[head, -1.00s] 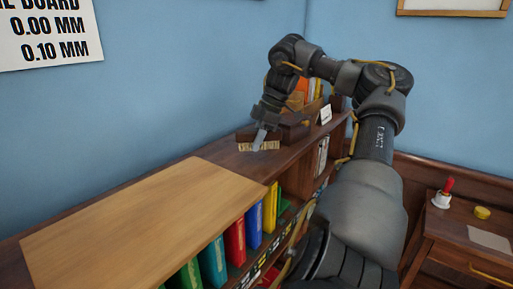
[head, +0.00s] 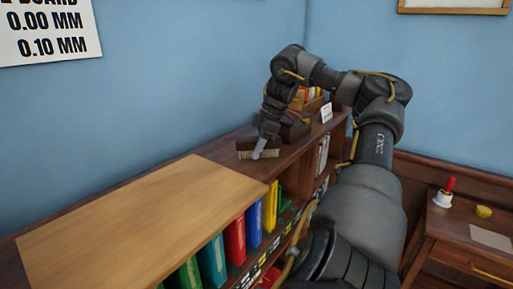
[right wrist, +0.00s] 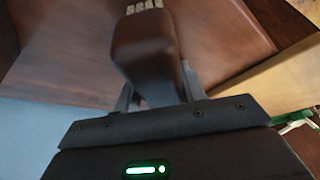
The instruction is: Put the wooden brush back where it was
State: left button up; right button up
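The wooden brush (head: 244,144) has a dark brown back and pale bristles facing down. It is at the far part of the bookcase top (head: 222,152), beyond the light wood board. My right gripper (head: 262,145) reaches down over it. In the right wrist view the brush's brown body (right wrist: 148,50) fills the space between the fingers of the gripper (right wrist: 155,95), which look shut on it, and bristles show at the top edge. I cannot tell whether the bristles touch the bookcase top. My left gripper is out of view.
A light wood board (head: 140,220) covers the near bookcase top. Behind my gripper are a dark wooden tray (head: 295,131), a box of orange and yellow items (head: 309,97) and a white card (head: 326,113). Coloured binders (head: 235,240) fill the shelf below. A side table with a bell (head: 445,193) stands right.

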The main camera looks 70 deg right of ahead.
jog(key=shift+s+a+f, duration=0.2)
jog(key=shift+a+f, duration=0.1)
jog(key=shift+f, duration=0.25)
jog(key=shift+r, duration=0.2)
jog(key=v, duration=0.4)
jog(key=p+v, duration=0.1)
jog(key=v, duration=0.7)
jog(key=shift+w+d+r, duration=0.2)
jog(key=shift+r, duration=0.3)
